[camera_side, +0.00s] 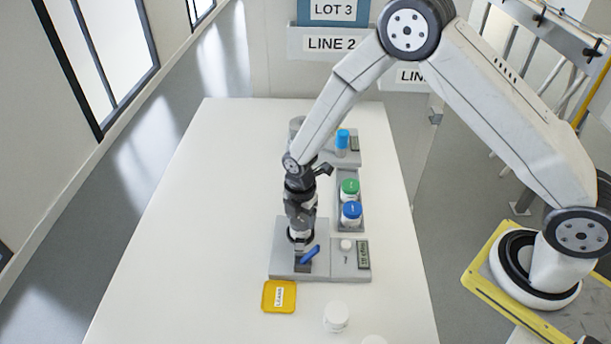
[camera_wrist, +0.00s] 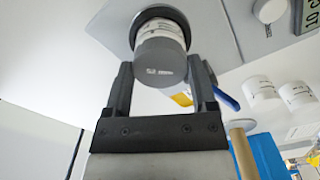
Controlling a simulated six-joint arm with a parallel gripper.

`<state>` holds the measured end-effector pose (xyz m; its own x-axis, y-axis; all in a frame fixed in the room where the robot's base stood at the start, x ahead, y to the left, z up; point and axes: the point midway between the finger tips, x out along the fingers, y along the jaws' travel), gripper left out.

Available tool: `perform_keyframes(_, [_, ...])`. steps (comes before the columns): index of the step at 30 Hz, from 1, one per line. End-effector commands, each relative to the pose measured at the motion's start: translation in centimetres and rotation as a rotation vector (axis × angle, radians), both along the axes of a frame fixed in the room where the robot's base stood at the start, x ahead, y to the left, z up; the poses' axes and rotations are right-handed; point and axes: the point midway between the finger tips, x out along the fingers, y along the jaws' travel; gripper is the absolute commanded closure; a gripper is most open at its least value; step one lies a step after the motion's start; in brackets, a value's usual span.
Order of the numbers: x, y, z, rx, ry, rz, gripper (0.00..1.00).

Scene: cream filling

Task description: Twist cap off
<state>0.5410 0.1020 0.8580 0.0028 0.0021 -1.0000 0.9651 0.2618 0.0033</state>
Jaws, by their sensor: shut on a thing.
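A white jar (camera_wrist: 160,30) with a printed label and a dark grey cap (camera_wrist: 165,72) stands upright in a round holder on a grey plate. In the side view the jar (camera_side: 299,236) is mostly hidden under my gripper (camera_side: 300,214), which points straight down over it. In the wrist view the two fingers of my gripper (camera_wrist: 160,66) are on either side of the cap and shut on it. The cap sits on the jar, with no gap that I can see.
The grey station plate (camera_side: 283,266) carries a blue lever (camera_side: 310,253) close to the jar and a display (camera_side: 363,254). A yellow tray (camera_side: 266,305) and a white container (camera_side: 336,317) lie in front. Green-capped (camera_side: 349,190) and blue-capped jars (camera_side: 351,213) stand behind. The table's left side is clear.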

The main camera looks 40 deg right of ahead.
Motion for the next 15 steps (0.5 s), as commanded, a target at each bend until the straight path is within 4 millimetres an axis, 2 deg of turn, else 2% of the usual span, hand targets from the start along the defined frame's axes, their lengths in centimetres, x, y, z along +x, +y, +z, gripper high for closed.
perform_keyframes(15, [-0.09, -0.06, -0.09, -0.001, 0.003, 0.370, 0.88])
